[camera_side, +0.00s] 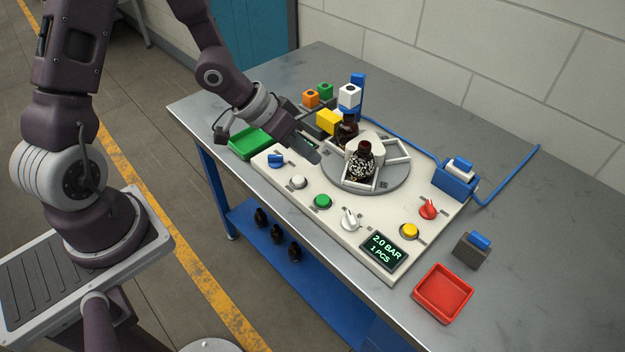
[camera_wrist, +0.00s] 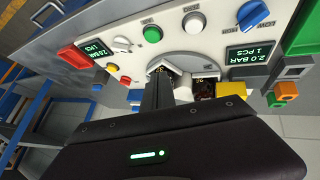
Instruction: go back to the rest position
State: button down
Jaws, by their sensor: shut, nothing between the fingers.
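My gripper (camera_side: 309,151) is at the left edge of the grey turntable (camera_side: 393,184), over the white panel (camera_side: 330,222). Its fingers are shut with nothing between them. They also show in the wrist view (camera_wrist: 158,82), pointing toward the panel. An amber bottle with a speckled label (camera_side: 362,162) stands upright on the turntable, right of my gripper and apart from it in the picture. A second amber bottle (camera_side: 347,132) stands behind it, partly hidden. In the wrist view the bottles are mostly hidden by my fingers and gripper body.
Behind the turntable are a yellow block (camera_side: 328,121), a blue post (camera_side: 357,92) and coloured cubes. A green tray (camera_side: 249,142) lies left, a red tray (camera_side: 442,293) at the front right. Knobs, buttons and a lit display (camera_side: 383,249) cover the panel. The table's right side is mostly clear.

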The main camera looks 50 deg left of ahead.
jog(key=s+a+r+y, duration=0.3)
jog(key=r, duration=0.4)
jog(key=s+a+r+y, duration=0.3)
jog(key=r, duration=0.4)
jog(key=s+d+r, duration=0.2)
jog(key=s+r, duration=0.1)
jog(key=s, duration=0.5)
jog(key=s+d+r+n+h, duration=0.1)
jog(key=s+d+r, duration=0.1)
jog(key=s, duration=0.6)
jog(key=shift+d+r+h, duration=0.3)
jog(key=shift+d+r, duration=0.05)
jog(key=shift+r, duration=0.25)
